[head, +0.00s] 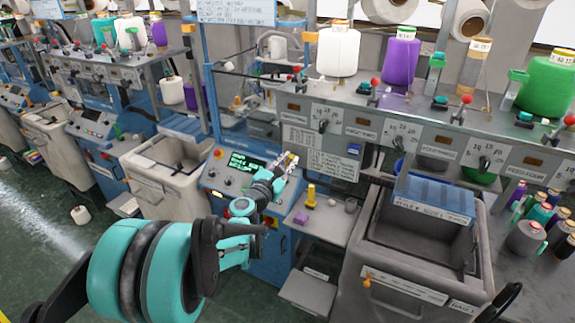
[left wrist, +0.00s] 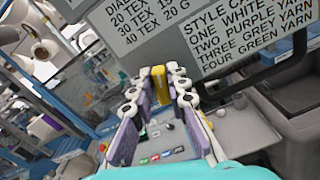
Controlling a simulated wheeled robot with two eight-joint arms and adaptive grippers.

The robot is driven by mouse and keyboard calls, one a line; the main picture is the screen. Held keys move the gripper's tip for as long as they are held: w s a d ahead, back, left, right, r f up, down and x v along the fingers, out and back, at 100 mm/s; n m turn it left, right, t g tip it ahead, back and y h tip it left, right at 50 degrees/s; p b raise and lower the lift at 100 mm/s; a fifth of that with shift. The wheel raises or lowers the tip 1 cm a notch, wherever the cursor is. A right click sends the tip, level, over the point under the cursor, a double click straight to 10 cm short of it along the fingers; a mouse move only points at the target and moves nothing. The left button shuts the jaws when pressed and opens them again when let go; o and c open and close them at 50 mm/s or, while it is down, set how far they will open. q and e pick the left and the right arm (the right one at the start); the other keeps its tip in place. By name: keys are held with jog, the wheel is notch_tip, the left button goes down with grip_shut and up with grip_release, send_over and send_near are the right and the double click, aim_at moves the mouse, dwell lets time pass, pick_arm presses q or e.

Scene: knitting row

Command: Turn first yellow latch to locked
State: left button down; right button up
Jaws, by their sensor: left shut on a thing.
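My left gripper (head: 288,160) reaches up in front of the blue machine's control panel (head: 236,168) in the head view. In the left wrist view its purple-padded fingers (left wrist: 157,88) are closed around an upright yellow piece (left wrist: 158,85), which looks like a latch; the fingers hide part of it, and I cannot read its locked or unlocked position. A yellow upright piece on a yellow base (head: 311,196) stands on the side shelf, right of and below the gripper in the head view. I cannot tell whether it is the same piece. My right gripper is not in view.
A white style card (left wrist: 265,85) is close to the fingers on the right. A grey bin (head: 410,268) stands right of the shelf (head: 335,228). White (head: 338,52) and purple (head: 400,62) yarn cones stand on the machine above. Small yarn bottles (head: 545,215) crowd the right.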

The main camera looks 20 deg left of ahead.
pick_arm(q)
jog(key=m, duration=0.2)
jog(key=m+b, duration=0.1)
jog(key=shift+d+f+m+b, duration=0.2)
jog(key=shift+m+b, duration=0.1)
jog(key=shift+m, duration=0.1)
jog(key=shift+d+f+m+b, duration=0.2)
jog(key=shift+m+b, duration=0.65)
jog(key=shift+m, duration=1.7)
jog(key=shift+d+f+m+b, duration=0.15)
jog(key=shift+m+b, duration=0.7)
jog(key=shift+m, duration=1.7)
jog(key=shift+a, duration=0.1)
jog(key=c, duration=1.5)
grip_release()
jog(key=shift+s, duration=0.1)
